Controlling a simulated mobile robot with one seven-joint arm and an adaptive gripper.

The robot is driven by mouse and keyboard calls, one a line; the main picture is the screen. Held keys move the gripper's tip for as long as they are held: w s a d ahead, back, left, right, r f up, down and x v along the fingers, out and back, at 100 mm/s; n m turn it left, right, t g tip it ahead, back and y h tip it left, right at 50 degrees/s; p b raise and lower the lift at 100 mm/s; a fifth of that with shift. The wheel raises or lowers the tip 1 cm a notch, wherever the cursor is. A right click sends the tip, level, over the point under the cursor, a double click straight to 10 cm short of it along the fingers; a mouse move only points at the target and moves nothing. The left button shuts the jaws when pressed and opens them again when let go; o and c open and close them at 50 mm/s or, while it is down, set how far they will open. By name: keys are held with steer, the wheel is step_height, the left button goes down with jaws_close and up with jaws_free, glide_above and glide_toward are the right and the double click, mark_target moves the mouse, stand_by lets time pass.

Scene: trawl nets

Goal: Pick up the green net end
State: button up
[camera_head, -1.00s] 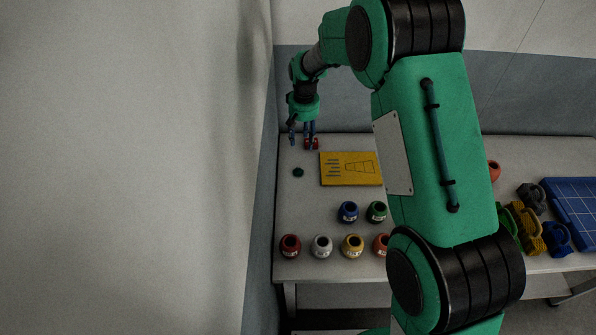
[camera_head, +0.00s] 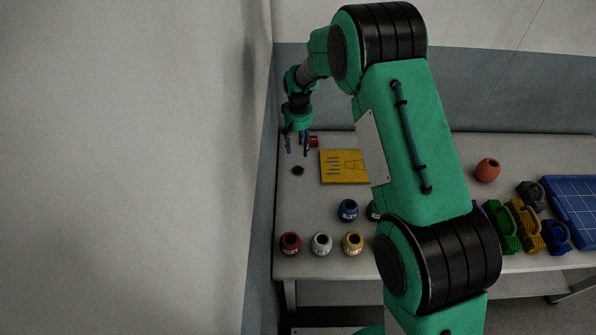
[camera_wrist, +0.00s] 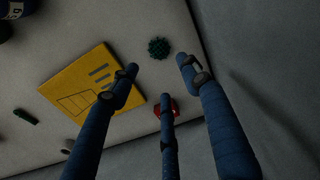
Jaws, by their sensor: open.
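A small dark green tuft (camera_head: 298,170) lies on the table left of the yellow board. In the wrist view it looks like a round, spiky green bundle (camera_wrist: 158,48) lying just beyond the fingertips. My gripper (camera_head: 297,149) hangs above the table's far left part, a little behind the tuft in the head view. Its three blue fingers (camera_wrist: 158,76) are spread and empty. A larger green netted bundle (camera_head: 502,227) with a loop lies far right among other coloured bundles. I cannot tell from looks alone which is the net end.
The yellow board (camera_head: 343,167) lies beside the tuft. A red object (camera_head: 314,141) is close behind the fingers. Small pots, including a blue one (camera_head: 348,210) and a red one (camera_head: 290,243), stand nearer. A wall (camera_head: 262,180) bounds the left. A blue tray (camera_head: 572,205) is far right.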

glide_above(298, 169)
steer(key=f, duration=0.6)
steer(key=shift+w+f+b, duration=0.15)
steer(key=shift+w+b, duration=0.2)
steer(key=shift+b, duration=0.05)
steer(key=shift+f, duration=0.1)
steer(key=shift+s+f+b, duration=0.15)
steer(key=shift+f+b, duration=0.15)
steer(key=shift+f, duration=1)
steer(key=shift+s+f+b, duration=0.15)
steer(key=shift+f+b, duration=0.1)
steer(key=shift+f, duration=1)
steer(key=c, duration=0.8)
